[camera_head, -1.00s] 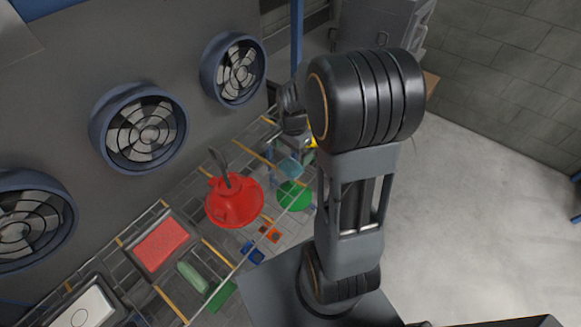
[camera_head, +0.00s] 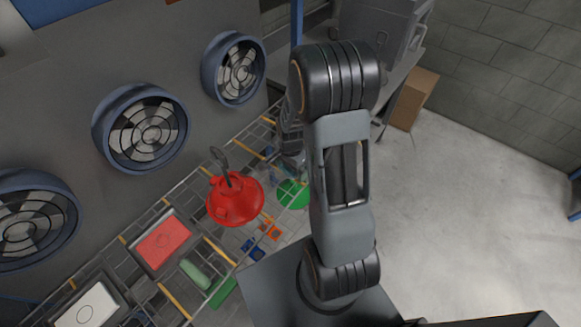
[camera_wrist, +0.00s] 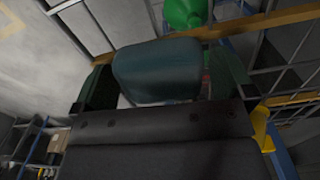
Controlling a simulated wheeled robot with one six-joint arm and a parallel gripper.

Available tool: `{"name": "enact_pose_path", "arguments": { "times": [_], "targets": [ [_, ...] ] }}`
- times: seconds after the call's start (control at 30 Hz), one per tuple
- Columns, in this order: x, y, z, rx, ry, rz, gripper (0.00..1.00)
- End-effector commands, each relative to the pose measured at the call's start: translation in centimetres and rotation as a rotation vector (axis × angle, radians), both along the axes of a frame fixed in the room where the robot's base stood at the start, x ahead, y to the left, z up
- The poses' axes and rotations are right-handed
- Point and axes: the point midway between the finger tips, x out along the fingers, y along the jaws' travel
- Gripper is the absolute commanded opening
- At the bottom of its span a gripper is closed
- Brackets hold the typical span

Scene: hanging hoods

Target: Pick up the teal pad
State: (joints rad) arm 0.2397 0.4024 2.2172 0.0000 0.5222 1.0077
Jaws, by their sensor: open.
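The teal pad (camera_wrist: 157,70) fills the upper middle of the wrist view, a rounded dark teal block. It lies between the two fingers of my gripper (camera_wrist: 160,88), one on each side. The fingers are open, and I cannot tell whether either touches the pad. In the head view my gripper (camera_head: 291,160) is low over the rack, left of my arm. It hides most or all of the pad there.
A green hood (camera_head: 293,194) is close in front of my gripper, and a red hood (camera_head: 235,201) hangs to the left. The wire rack (camera_head: 205,252) also carries a red pad (camera_head: 163,241). Fans (camera_head: 147,128) line the wall. The floor at right is clear.

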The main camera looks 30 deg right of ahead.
Motion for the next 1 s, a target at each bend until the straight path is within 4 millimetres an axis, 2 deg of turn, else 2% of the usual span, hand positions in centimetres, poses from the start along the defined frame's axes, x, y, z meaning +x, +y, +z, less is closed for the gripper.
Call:
{"name": "enact_pose_path", "arguments": {
  "times": [0.1, 0.53, 0.83, 1.0],
  "targets": [
    [0.0, 0.0, 0.0, 0.000, 0.000, 0.000, 0.99],
    [0.0, 0.0, 0.0, 0.000, 0.000, 0.000, 0.58],
    [0.0, 0.0, 0.2, -0.001, -0.001, 0.000, 0.56],
    [0.1, 0.0, 1.3, -0.001, -0.003, 0.000, 0.56]
  ]
}}
